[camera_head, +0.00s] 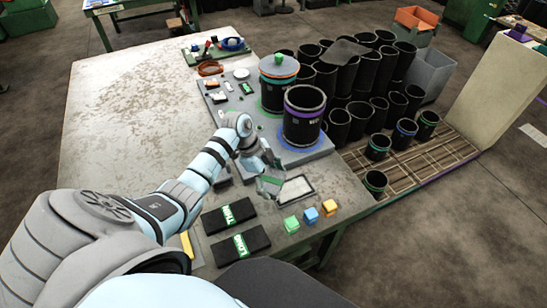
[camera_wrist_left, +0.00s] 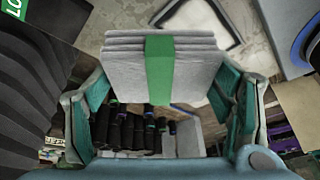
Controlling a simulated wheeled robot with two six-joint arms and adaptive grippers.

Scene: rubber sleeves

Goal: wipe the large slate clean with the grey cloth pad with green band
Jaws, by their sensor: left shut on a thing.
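My left gripper (camera_head: 262,168) is shut on the grey cloth pad with green band (camera_head: 268,186). In the left wrist view the pad (camera_wrist_left: 190,65) lies between the two fingers, its green band across the middle. A slate (camera_head: 296,190) with a dark rim and a pale, smeared face lies on the table just right of the pad. Part of it also shows behind the pad in the left wrist view (camera_wrist_left: 227,18). I cannot tell whether the pad touches it. My right gripper is out of view.
Green, blue and orange blocks (camera_head: 310,215) sit at the table's front right, with two black labelled blocks (camera_head: 239,243) to their left. A grey board (camera_head: 305,155) carries two large black cylinders. Black sleeves (camera_head: 362,75) crowd the right. The table's left (camera_head: 115,130) is clear.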

